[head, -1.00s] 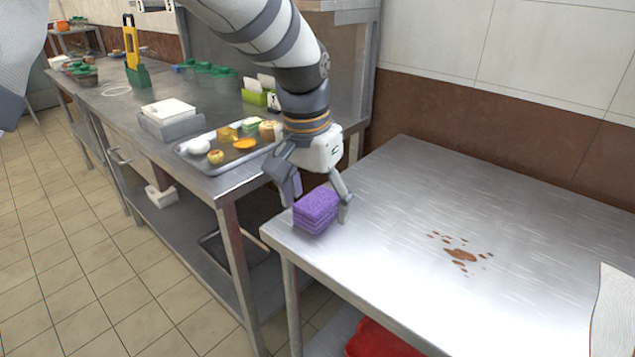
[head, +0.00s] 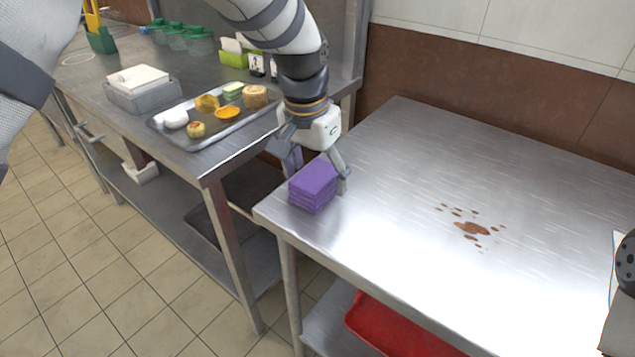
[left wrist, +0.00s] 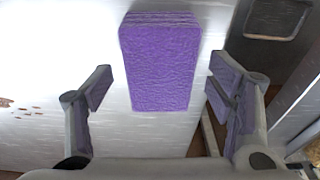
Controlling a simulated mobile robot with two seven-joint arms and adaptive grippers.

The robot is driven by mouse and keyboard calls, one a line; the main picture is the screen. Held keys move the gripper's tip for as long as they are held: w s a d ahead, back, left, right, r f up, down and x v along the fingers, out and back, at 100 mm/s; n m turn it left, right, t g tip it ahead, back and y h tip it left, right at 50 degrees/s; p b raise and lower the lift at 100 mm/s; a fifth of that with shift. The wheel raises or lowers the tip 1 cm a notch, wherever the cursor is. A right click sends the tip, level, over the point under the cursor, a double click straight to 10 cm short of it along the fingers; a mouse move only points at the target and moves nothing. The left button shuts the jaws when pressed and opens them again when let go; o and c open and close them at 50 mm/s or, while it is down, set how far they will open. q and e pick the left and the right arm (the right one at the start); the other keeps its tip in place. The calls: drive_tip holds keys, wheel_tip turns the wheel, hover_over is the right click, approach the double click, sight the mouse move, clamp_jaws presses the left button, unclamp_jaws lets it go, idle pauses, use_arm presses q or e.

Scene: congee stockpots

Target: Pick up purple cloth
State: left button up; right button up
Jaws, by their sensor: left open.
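The purple cloth (head: 312,188) is a neat folded stack on the near left corner of the metal table (head: 400,230). It also shows in the left wrist view (left wrist: 160,62), at the top middle. My left gripper (head: 318,170) is just behind and above the cloth, pointing down. In the left wrist view its two fingers (left wrist: 160,95) are spread wide, one on each side of the cloth's near end, with gaps on both sides. Nothing is held.
A brown spill (head: 472,229) lies on the table to the right. A counter on the left bears a food tray (head: 165,124), a grey box (head: 143,95) and green-lidded containers (head: 198,43). A red tray (head: 400,332) lies below the table. The table's middle is mostly clear.

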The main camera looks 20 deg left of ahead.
use_arm(q)
drive_tip(key=shift+w+f, duration=0.1)
drive_tip(key=shift+f, duration=0.75)
drive_tip(key=shift+r, duration=0.1)
use_arm(e)
drive_tip(key=shift+f, duration=0.1)
use_arm(q)
drive_tip(key=c, duration=1.2)
use_arm(e)
drive_tip(key=shift+s, duration=0.1)
use_arm(q)
drive_tip(key=shift+c, duration=0.2)
wheel_tip(320, 180, up, 3)
drive_tip(key=shift+w+r, duration=0.1)
drive_tip(key=shift+r, duration=0.1)
drive_tip(key=s+r, duration=0.1)
drive_tip(key=s+d+r+p, duration=0.1)
drive_tip(key=r, duration=0.1)
drive_tip(key=s+d+r, duration=0.1)
drive_tip(key=r, duration=0.1)
drive_tip(key=shift+d, duration=0.2)
drive_tip(key=s+d+r+p, duration=0.2)
drive_tip(key=s+d+r, duration=0.3)
drive_tip(key=s, duration=0.3)
drive_tip(key=shift+d, duration=0.85)
use_arm(e)
drive_tip(key=shift+t, duration=0.9)
drive_tip(key=w+r, duration=0.4)
drive_tip(key=shift+w, duration=0.1)
